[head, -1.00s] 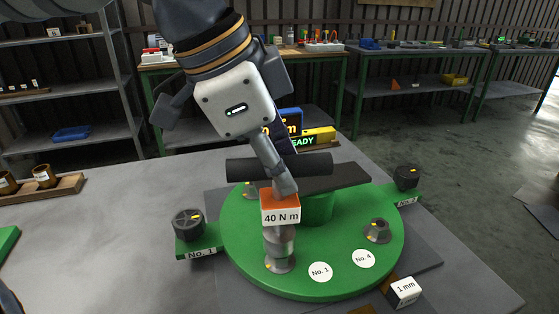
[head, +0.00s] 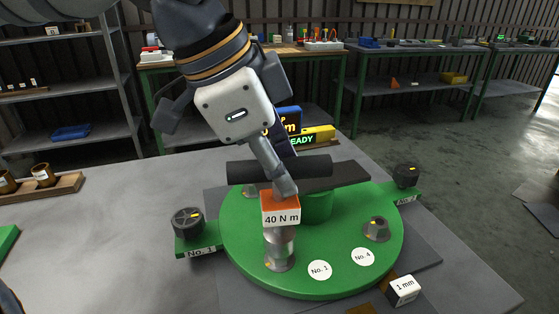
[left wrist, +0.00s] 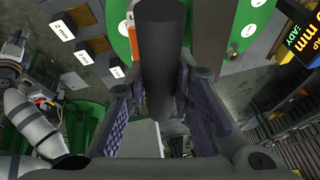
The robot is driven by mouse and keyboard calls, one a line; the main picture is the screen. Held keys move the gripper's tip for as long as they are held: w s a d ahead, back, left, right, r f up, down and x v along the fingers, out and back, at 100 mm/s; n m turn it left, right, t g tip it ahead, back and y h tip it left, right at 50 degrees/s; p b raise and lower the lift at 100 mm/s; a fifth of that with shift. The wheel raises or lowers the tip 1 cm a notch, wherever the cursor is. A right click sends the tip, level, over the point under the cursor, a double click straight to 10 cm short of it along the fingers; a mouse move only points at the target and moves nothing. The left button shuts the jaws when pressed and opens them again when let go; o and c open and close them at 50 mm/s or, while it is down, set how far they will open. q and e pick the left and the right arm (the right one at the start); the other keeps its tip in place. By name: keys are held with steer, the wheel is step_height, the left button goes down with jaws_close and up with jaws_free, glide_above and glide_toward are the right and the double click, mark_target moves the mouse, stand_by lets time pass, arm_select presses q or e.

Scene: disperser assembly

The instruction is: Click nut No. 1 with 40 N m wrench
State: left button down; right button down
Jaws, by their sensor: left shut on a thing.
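The wrench has a dark cylindrical handle (head: 255,172), an orange-topped head labelled 40 N m (head: 281,213) and a grey socket (head: 279,246) below. The socket stands upright over a nut position at the front of the green disc (head: 240,235). A round label beside it (head: 319,270) is too small to read surely. My left gripper (head: 284,186) is shut on the wrench; in the left wrist view its pads flank the dark handle (left wrist: 162,45). The nut under the socket is hidden or barely visible. My right gripper is not clearly visible.
A bare nut (head: 376,229) sits on the disc near the No. 4 label (head: 362,257). Black knobs stand at left (head: 187,221) and right (head: 406,175). A 1 mm block (head: 404,290) lies in front. A display reading READY (head: 313,137) stands behind.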

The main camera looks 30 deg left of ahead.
arm_select(q)
steer(key=shift+f, duration=1.35)
steer(key=m+g+h, duration=0.1)
steer(key=m, duration=0.3)
steer(key=m+g+h, duration=0.1)
steer(key=m, duration=0.2)
steer(key=shift+m, duration=0.3)
steer(key=m+g, duration=0.2)
steer(key=m, duration=0.2)
steer(key=shift+h, duration=0.3)
steer(key=m+g, duration=0.1)
steer(key=m, duration=0.2)
steer(key=shift+m+g, duration=0.3)
steer(key=shift+n, duration=0.4)
